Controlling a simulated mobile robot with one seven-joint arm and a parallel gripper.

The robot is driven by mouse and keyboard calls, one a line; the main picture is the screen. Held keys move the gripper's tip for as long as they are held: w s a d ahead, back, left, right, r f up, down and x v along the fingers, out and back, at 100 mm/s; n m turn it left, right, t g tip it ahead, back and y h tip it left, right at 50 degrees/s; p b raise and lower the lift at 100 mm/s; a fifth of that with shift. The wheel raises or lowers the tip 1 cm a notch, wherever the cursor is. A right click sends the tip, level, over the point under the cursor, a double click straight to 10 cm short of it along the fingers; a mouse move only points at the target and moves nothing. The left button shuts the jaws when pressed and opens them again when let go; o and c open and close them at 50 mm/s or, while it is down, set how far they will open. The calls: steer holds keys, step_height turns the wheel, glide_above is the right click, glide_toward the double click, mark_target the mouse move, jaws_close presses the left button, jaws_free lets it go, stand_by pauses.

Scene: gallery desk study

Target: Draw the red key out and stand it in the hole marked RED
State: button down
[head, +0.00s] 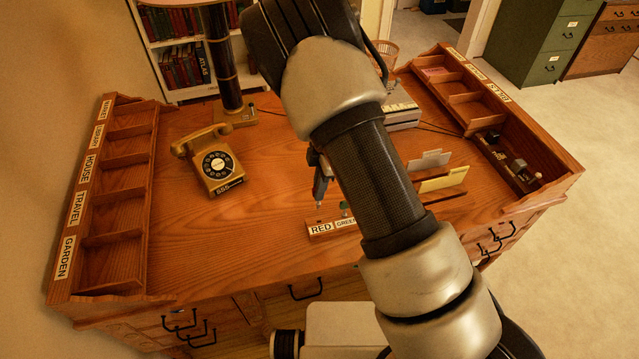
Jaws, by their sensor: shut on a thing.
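A wooden key block (322,236) stands near the front middle of the desk, with labels RED (321,230) and GREEN (346,223) on its front. Its right part is hidden behind my arm. A small green-topped key (345,208) stands above the GREEN label. My gripper (319,197) points down just above and behind the RED end of the block, partly covered by my arm. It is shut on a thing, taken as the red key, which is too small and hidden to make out. Whether it touches the hole cannot be told.
A gold telephone (216,162) and a dark lamp column (229,80) stand at the back left. Labelled compartments line the left (108,190) and right (490,100) edges. A card holder (443,180) stands right of my arm. The left middle of the desk is clear.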

steer(key=shift+d+f, duration=0.1)
steer(key=shift+f, duration=0.2)
steer(key=shift+f+b, duration=0.55)
steer(key=shift+f, duration=1.85)
steer(key=shift+p, duration=0.6)
steer(key=shift+f, duration=1.7)
steer(key=c, duration=1.4)
jaws_free()
steer(key=shift+o, duration=0.2)
